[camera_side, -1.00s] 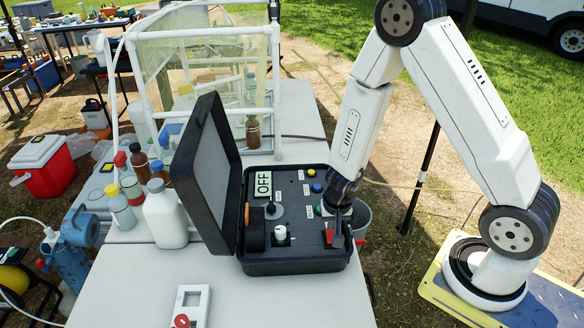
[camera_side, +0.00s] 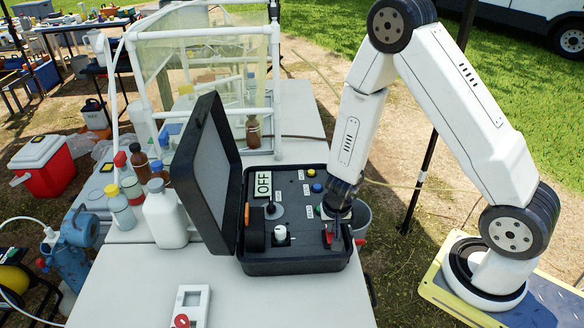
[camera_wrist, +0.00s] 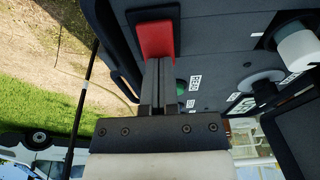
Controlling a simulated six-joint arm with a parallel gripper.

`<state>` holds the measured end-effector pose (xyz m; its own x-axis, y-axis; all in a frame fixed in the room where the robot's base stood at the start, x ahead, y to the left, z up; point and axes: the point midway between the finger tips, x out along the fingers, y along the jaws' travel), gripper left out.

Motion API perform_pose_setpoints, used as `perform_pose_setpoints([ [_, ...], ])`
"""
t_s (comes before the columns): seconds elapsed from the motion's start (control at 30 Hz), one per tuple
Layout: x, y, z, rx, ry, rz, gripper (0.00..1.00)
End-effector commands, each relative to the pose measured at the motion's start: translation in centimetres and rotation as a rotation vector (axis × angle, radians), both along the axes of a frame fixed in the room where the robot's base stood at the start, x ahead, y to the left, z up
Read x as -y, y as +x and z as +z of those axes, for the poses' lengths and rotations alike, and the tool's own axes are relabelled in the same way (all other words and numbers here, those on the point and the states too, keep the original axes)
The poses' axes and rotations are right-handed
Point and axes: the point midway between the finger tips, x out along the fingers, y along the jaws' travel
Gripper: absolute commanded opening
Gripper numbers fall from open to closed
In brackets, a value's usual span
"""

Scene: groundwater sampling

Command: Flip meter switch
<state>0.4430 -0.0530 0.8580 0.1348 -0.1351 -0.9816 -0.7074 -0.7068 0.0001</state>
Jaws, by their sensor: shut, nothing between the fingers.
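The meter is an open black case (camera_side: 293,262) on the white table, with its lid up on the left. Its panel has a sign reading OFF (camera_side: 263,184), knobs and buttons. A red switch (camera_side: 328,237) sits near the panel's right front; it shows large in the wrist view (camera_wrist: 156,38). My gripper (camera_side: 334,224) is shut and empty, pointing down at the switch. In the wrist view my fingertips (camera_wrist: 158,62) are right at the red switch's lower edge; I cannot tell whether they touch it. A green button (camera_wrist: 181,87) is partly hidden behind the fingers.
A white knob (camera_side: 280,235) and a black knob (camera_side: 270,210) stand on the panel left of my gripper. A white handheld device (camera_side: 190,305) lies in front on the table. Bottles (camera_side: 165,215) stand left of the lid. A grey bucket (camera_side: 361,217) is just right of the case.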

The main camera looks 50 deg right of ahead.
Motion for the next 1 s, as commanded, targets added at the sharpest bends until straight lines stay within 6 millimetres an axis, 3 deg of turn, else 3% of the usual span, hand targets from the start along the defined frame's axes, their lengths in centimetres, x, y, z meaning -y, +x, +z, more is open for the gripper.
perform_pose_setpoints([
  [1.0, -1.0, -1.0, -0.2, -0.002, 0.0, 0.002, 0.0],
])
